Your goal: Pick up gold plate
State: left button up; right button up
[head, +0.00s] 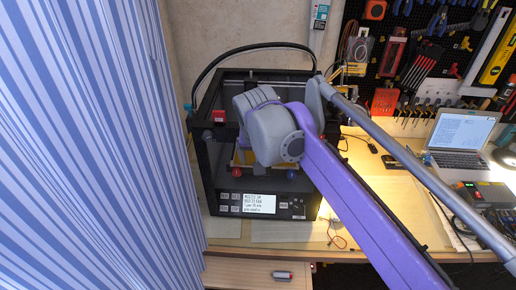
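A gold-yellow piece, which looks like the gold plate (242,158), shows in part inside the black 3D printer (203,160), at the left of my wrist. Most of it is hidden behind my grey and purple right arm. That arm comes in from the lower right, and its wrist end is at the printer's open front. My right gripper is hidden behind the wrist, so I cannot see its fingers or whether it touches the plate. My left gripper is out of the picture.
A striped curtain (90,150) fills the left. A laptop (461,138) and a control box (483,195) stand on the lit workbench at right, below a pegboard (420,60) of tools.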

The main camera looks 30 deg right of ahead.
aim_at(264, 177)
jog(key=x, duration=0.2)
jog(key=s+x, duration=0.1)
jog(key=x, duration=0.5)
jog(key=shift+s+d+f, duration=0.1)
jog(key=shift+d+f, duration=0.25)
jog(key=shift+w+d+f, duration=0.1)
jog(key=shift+w+f, duration=0.1)
jog(key=shift+f, duration=0.25)
grip_shut()
